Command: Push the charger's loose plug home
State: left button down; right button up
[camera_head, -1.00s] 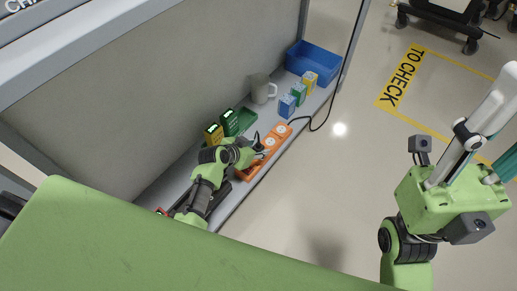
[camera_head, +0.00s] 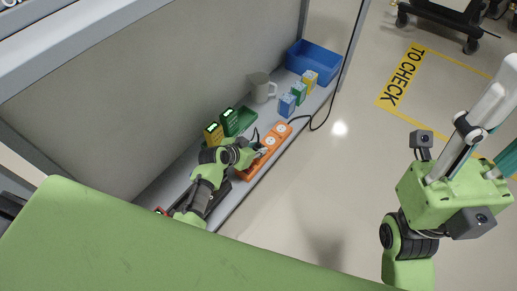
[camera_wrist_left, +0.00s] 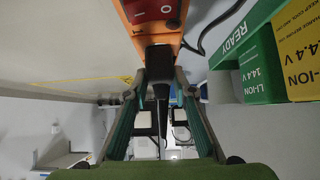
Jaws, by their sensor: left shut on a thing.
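An orange power strip (camera_head: 272,143) with round white sockets lies along the shelf; its near end with a red switch shows in the left wrist view (camera_wrist_left: 138,30). My left gripper (camera_head: 257,154) is at the strip's near end. In the left wrist view its fingers (camera_wrist_left: 160,88) are shut on a black plug (camera_wrist_left: 158,58), which lines up with the strip's end. Whether the plug is fully seated is hidden. A green charger (camera_head: 238,121) with battery packs stands behind the strip; green and yellow packs (camera_wrist_left: 262,75) show at the right. My right gripper (camera_head: 490,140) is partly cut off at the right.
A grey mug (camera_head: 261,88), several small boxes (camera_head: 298,93) and a blue bin (camera_head: 314,57) stand farther along the shelf. A back panel (camera_head: 180,80) bounds the shelf. A black cable (camera_head: 330,115) runs off the shelf's front edge. Open floor lies to the right.

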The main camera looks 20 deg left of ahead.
pick_arm(q)
jog(key=shift+s+f, duration=0.15)
jog(key=c, duration=1.6)
grip_release()
jog(key=v, duration=0.7)
jog(key=shift+s, duration=0.1)
jog(key=shift+s, duration=0.1)
